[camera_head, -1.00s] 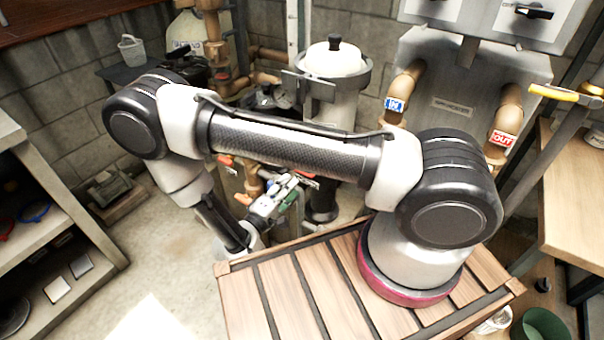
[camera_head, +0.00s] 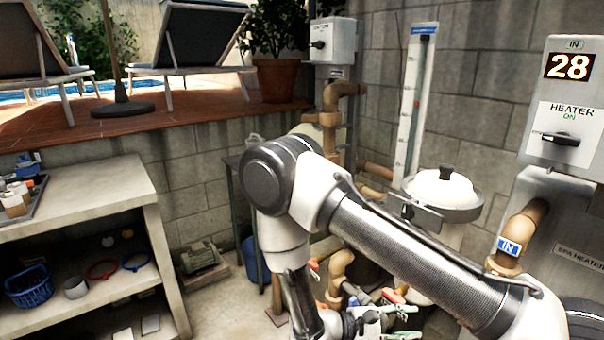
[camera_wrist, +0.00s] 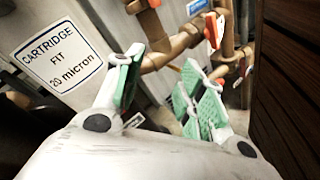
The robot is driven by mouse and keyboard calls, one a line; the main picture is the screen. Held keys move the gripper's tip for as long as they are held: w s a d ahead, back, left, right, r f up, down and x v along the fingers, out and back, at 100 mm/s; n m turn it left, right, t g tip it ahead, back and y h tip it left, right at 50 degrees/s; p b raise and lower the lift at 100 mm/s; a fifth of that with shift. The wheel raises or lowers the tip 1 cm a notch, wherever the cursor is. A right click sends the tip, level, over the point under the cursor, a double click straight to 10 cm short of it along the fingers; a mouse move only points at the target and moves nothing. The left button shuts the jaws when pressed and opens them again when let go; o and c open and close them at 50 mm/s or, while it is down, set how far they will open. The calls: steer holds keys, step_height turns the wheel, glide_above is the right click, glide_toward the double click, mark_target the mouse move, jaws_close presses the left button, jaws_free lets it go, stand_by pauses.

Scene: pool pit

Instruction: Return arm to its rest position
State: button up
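My arm (camera_head: 425,255) is bent and crosses the lower right of the head view. Its forearm hangs down from the elbow at picture centre. My gripper (camera_head: 388,318) is low in that view, partly cut by the bottom edge, in front of pipes. In the wrist view my gripper (camera_wrist: 162,65) has its two green-padded fingers spread apart, with nothing between them. Pipes with red handles lie beyond the fingertips.
A concrete shelf unit (camera_head: 85,195) stands left, with a blue basket (camera_head: 29,287). A white-lidded filter (camera_head: 443,190) and brown pipes stand behind my arm. The heater panel (camera_head: 567,105) reads 28. A dark slatted surface (camera_wrist: 292,75) is close at right.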

steer(key=s+d+r+m+y, duration=0.3)
steer(key=r+y, duration=0.2)
steer(key=r, duration=0.6)
steer(key=s+d+r+m+t+y, duration=0.1)
steer(key=s+d+r+m+y, duration=0.3)
steer(key=r, duration=0.8)
steer(key=s+d+r+m+t+y, duration=0.1)
steer(key=s+d+r+m+y, duration=0.2)
steer(key=r+y, duration=0.4)
step_height(320, 180, up, 6)
steer(key=shift+s+d+f+m, duration=0.2)
steer(key=shift+d+f+m, duration=0.05)
steer(key=shift+d+m, duration=0.5)
